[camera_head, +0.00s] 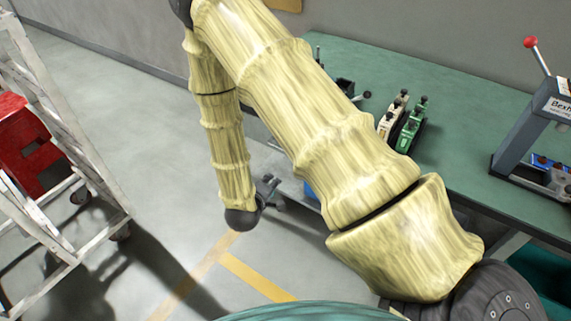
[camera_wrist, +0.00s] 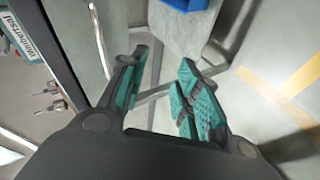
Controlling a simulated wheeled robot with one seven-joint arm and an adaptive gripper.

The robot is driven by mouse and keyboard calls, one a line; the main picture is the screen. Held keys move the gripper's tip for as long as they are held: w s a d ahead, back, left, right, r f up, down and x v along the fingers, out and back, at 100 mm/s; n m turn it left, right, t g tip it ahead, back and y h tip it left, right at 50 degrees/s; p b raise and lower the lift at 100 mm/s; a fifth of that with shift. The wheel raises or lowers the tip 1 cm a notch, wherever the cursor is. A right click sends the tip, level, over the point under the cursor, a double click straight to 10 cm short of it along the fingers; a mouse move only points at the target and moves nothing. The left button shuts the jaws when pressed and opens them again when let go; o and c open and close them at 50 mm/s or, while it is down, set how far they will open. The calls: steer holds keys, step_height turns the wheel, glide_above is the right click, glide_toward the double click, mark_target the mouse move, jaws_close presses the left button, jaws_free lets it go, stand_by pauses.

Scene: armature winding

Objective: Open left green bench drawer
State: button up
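The green bench top (camera_head: 455,120) runs along the right side of the head view. My arm crosses in front of the bench's left part, so the left drawer front cannot be made out there. My gripper (camera_head: 270,191) is low beside the bench's left end. In the wrist view my gripper (camera_wrist: 164,58) is open, with teal pads apart and nothing held between them. A curved shiny metal bar (camera_wrist: 98,40), possibly a handle, runs along a grey-green panel (camera_wrist: 75,35) left of the fingers. I cannot tell whether this panel is the drawer.
A press with a red-knobbed lever (camera_head: 531,42) and green and cream fixtures (camera_head: 411,124) stand on the bench. A dark green surface (camera_head: 543,272) shows beneath its right part. A white rack (camera_head: 75,160) with a red box (camera_head: 30,150) stands left. Floor between is clear.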

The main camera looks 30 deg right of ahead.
steer(key=w+d+r+g+h+b, duration=0.2)
steer(key=w+r+h+b, duration=0.2)
steer(key=r+h+b, duration=0.15)
steer(key=b+x, duration=0.1)
steer(key=x, duration=1)
steer(key=shift+w+a+f, duration=0.15)
steer(key=shift+f, duration=0.05)
jaws_close()
